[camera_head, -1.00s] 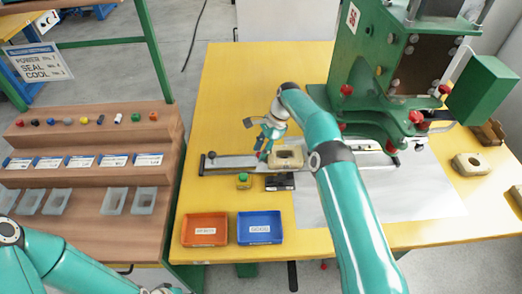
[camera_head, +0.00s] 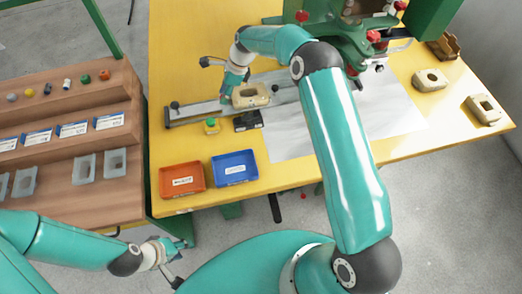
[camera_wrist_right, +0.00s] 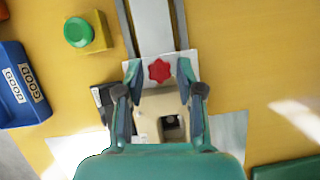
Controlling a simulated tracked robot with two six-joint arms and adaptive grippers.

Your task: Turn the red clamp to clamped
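The red clamp appears as a red star-shaped knob (camera_wrist_right: 159,70) on a pale plate in the right wrist view. My right gripper (camera_wrist_right: 159,68) is open, with one finger on each side of the knob and a visible gap to it. A beige block with a square hole (camera_wrist_right: 160,114) lies just behind the knob, between the fingers. In the head view my right gripper (camera_head: 232,84) is low over the metal rail (camera_head: 195,112), beside the beige block (camera_head: 250,96); the knob is hidden there. My left gripper (camera_head: 165,254) is beyond the table's front edge, too small to read.
A green button box (camera_head: 211,126) and a black box (camera_head: 247,121) stand in front of the rail. Red (camera_head: 182,180) and blue (camera_head: 235,168) trays lie at the table's front. The green machine (camera_head: 340,30) stands behind. Two beige parts (camera_head: 430,79) (camera_head: 484,109) lie at right.

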